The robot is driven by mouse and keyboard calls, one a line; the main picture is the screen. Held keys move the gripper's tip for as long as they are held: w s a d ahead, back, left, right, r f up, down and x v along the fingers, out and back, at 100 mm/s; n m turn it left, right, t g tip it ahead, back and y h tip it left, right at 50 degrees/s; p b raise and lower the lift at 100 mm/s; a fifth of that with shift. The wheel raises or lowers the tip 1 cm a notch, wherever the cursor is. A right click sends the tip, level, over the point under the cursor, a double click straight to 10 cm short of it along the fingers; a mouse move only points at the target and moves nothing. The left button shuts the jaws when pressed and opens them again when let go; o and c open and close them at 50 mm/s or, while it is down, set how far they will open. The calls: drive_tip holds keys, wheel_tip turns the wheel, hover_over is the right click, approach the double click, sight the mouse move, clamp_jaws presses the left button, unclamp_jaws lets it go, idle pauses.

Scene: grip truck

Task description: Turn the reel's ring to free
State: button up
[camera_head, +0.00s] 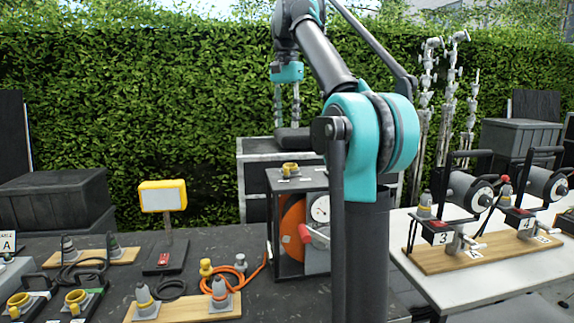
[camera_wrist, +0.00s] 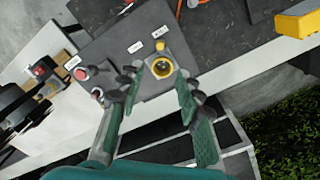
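The reel is a dark box (camera_head: 284,187) with an orange disc (camera_head: 292,228) showing in its open side. A yellow ring (camera_head: 290,169) sits on its top. In the wrist view the yellow ring (camera_wrist: 161,67) has a dark centre, with small white labels (camera_wrist: 136,46) beside it, too small to read. My gripper (camera_head: 288,122) points down above the ring in the head view, empty and apart from it. In the wrist view my gripper (camera_wrist: 157,78) is open, and the ring appears between its fingertips.
An orange cable (camera_head: 256,268) runs left to connectors on a wooden board. A yellow sign (camera_head: 163,196) stands at left. A white table (camera_head: 445,287) with numbered winches is at right. A grey crate (camera_head: 255,158) stands behind.

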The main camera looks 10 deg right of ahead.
sight(287, 171)
wheel_tip(287, 171, down, 14)
idle(0.5)
drive_tip(key=shift+c, duration=0.6)
clamp_jaws()
